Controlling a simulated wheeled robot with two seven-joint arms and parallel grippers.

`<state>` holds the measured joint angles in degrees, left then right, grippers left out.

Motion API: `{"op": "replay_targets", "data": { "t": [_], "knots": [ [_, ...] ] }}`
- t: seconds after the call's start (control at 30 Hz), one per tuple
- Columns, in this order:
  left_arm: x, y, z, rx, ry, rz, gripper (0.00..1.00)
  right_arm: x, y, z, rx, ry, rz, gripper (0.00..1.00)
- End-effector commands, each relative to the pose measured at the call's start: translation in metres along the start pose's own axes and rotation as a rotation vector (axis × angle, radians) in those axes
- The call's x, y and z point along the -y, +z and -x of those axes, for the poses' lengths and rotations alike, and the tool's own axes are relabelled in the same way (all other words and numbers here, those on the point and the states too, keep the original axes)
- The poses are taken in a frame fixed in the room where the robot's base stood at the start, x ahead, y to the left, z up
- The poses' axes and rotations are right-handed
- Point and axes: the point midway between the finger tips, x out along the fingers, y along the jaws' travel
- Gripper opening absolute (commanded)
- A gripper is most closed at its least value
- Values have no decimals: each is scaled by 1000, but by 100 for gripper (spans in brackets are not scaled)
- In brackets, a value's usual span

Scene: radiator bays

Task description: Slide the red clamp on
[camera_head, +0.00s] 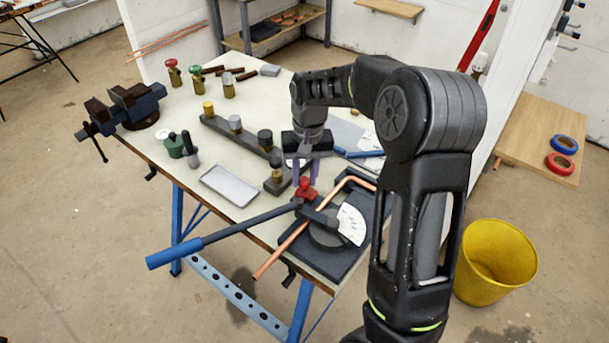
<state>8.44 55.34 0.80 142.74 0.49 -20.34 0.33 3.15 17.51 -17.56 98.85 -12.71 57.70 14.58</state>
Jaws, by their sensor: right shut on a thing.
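My right gripper (304,172) reaches down over the workbench, its purple fingers shut on the red clamp (306,190). The clamp is at the pivot end of the long lever with the blue handle (175,255), beside the pipe bender (345,258). Whether the clamp touches the bender or the pipe I cannot tell. A bent copper pipe (285,250) lies across the bender, and a white angle dial (351,224) sits on it. My left gripper is out of view.
A grey tray (229,186) lies on the bench left of the clamp. A dark rail with several fittings (215,123) runs behind it. A vise (125,105) is at the bench's far left. A yellow bucket (497,262) stands on the floor at right. My arm hides part of the bench.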

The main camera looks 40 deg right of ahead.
Motion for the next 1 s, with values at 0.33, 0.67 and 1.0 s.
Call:
{"op": "replay_targets", "data": {
  "t": [0.33,0.67,1.0],
  "knots": [
    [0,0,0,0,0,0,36,0,0,0,0,-1,0,0],
    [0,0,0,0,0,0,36,0,0,0,-1,-1,0,0],
    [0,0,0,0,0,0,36,0,0,0,-1,-1,0,0]
  ]
}}
